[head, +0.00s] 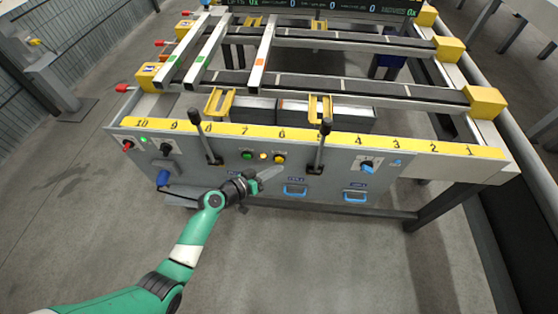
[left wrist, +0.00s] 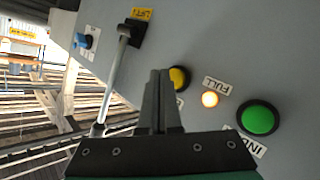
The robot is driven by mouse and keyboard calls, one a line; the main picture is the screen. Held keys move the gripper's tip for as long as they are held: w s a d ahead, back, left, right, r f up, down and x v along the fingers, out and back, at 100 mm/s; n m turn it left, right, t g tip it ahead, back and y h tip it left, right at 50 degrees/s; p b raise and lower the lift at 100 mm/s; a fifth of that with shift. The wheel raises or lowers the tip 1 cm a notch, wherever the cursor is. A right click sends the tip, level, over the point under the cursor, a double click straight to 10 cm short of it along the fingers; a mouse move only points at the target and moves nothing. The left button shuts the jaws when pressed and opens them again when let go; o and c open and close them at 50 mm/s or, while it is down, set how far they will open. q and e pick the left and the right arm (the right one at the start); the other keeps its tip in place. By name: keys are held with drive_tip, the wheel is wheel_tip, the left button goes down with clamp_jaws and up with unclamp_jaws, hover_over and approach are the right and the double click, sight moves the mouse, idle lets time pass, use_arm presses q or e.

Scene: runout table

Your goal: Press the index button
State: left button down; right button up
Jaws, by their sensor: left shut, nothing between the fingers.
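The front panel carries a green button (head: 247,155) and a yellow button (head: 280,158), with a small lit amber lamp (head: 263,156) between them. In the left wrist view the green button (left wrist: 258,119) has a label beside it starting "IN", the rest hidden by my gripper. The amber lamp (left wrist: 209,99) is labelled FULL there. The yellow button (left wrist: 180,78) is partly hidden behind my fingers. My left gripper (head: 281,169) is shut and empty, its tips just below the yellow button; the tips also show in the wrist view (left wrist: 160,74). Contact cannot be told. My right gripper is not in view.
Two black-knobbed levers, a left one (head: 205,138) and a right one (head: 321,145), stick out either side of the buttons. A blue knob (head: 367,166) and blue handles (head: 295,190) sit to the right. A yellow numbered strip (head: 340,138) runs along the panel's top.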

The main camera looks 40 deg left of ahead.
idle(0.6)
use_arm(q)
drive_tip(key=shift+w+a+b, duration=0.25)
drive_tip(key=shift+w+b, duration=0.1)
